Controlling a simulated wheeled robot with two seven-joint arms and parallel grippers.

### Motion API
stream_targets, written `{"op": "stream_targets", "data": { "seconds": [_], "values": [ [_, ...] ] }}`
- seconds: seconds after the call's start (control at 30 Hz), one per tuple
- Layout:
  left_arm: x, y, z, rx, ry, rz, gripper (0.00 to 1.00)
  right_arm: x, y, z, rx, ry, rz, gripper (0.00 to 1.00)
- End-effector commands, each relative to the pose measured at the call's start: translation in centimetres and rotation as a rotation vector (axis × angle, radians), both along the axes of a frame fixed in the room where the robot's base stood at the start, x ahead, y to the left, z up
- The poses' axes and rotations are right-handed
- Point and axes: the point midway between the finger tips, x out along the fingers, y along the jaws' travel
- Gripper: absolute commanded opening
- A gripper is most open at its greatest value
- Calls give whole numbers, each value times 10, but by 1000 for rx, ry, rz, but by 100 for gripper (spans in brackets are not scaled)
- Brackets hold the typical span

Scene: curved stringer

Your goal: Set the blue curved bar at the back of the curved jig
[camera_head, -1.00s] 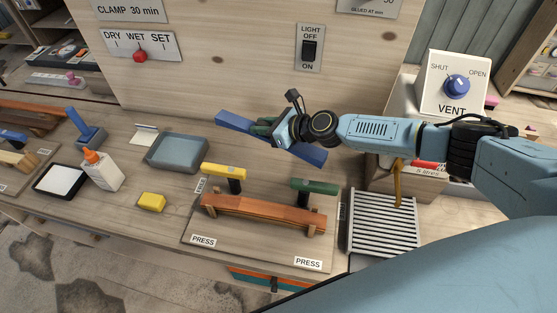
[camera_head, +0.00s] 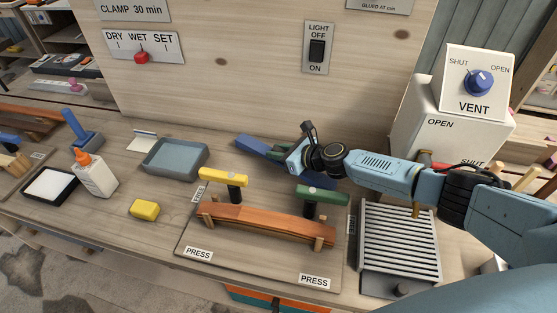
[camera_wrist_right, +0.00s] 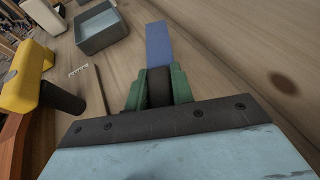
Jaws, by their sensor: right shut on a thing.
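The blue curved bar (camera_head: 254,146) is held behind the curved jig in the head view, running from upper left to lower right. It also shows in the right wrist view (camera_wrist_right: 158,45), sticking out past the fingers. My right gripper (camera_head: 279,156) is shut on it near its middle, and its green fingers (camera_wrist_right: 154,88) grip it. The arm hides part of the bar. The curved jig (camera_head: 190,238) has an orange-brown curved strip (camera_head: 262,222) between wooden posts. A yellow-topped press (camera_head: 224,176) and a green-topped press (camera_head: 322,195) stand behind the strip. My left gripper is out of view.
A slatted grey rack (camera_head: 400,240) stands right of the jig. A grey tray (camera_head: 174,158), yellow block (camera_head: 144,210), glue bottle (camera_head: 94,176) and black-framed pad (camera_head: 50,185) are on the left. The wall panel (camera_head: 250,75) rises close behind the bar.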

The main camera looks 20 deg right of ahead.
Motion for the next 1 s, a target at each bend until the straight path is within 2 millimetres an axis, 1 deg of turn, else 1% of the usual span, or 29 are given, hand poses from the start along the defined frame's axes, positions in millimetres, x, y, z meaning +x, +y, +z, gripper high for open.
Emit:
{"op": "stream_targets", "data": {
  "seconds": [0.03, 0.1, 0.37, 0.5, 0.53, 0.67, 0.7, 0.93, 1.0],
  "values": [
    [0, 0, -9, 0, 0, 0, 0, 0, 0, -13, 1, 2, -2, 0],
    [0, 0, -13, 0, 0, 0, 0, 0, 1, -20, 2, 2, -1, 0],
    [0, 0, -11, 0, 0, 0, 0, 0, 0, -18, 1, -1, 0, 0],
    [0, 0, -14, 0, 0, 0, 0, 0, 0, -22, 0, 0, 0, 0],
    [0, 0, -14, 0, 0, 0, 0, 0, 0, -23, -1, 1, 0, 26],
    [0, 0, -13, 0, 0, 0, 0, 0, 0, -22, -1, 1, 0, 43],
    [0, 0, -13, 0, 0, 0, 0, 0, 0, -22, -1, 1, 0, 45],
    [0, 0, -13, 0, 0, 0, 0, 0, 0, -22, -1, 1, 0, 45],
    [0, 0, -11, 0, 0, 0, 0, 0, 0, -19, -1, 1, 1, 45]
  ]
}}
